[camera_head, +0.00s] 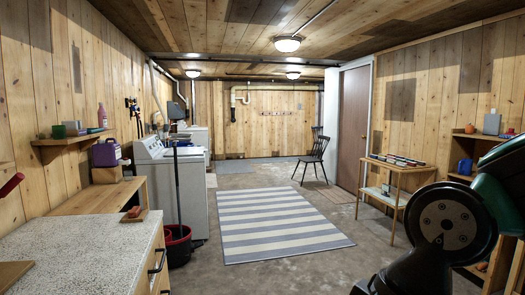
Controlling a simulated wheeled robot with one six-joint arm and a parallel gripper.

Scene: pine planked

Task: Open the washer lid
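A white top-loading machine, which looks like the washer (182,190), stands against the left wall beyond the counter. Its control panel (149,146) is at its left, on the wall side. Its lid (180,153) appears to lie flat and shut on top, but it is small and partly crossed by a dark handle. A second white appliance (199,136) stands farther back along the same wall. A dark green and black part of my arm shows at the lower right, well away from the washer. My gripper is not in view.
A red and black bucket (178,243) with a long upright handle stands at the washer's near front. A speckled counter (80,250) fills the lower left. A striped rug (268,222) lies on open floor. A black chair (315,160) and small table (397,170) stand right.

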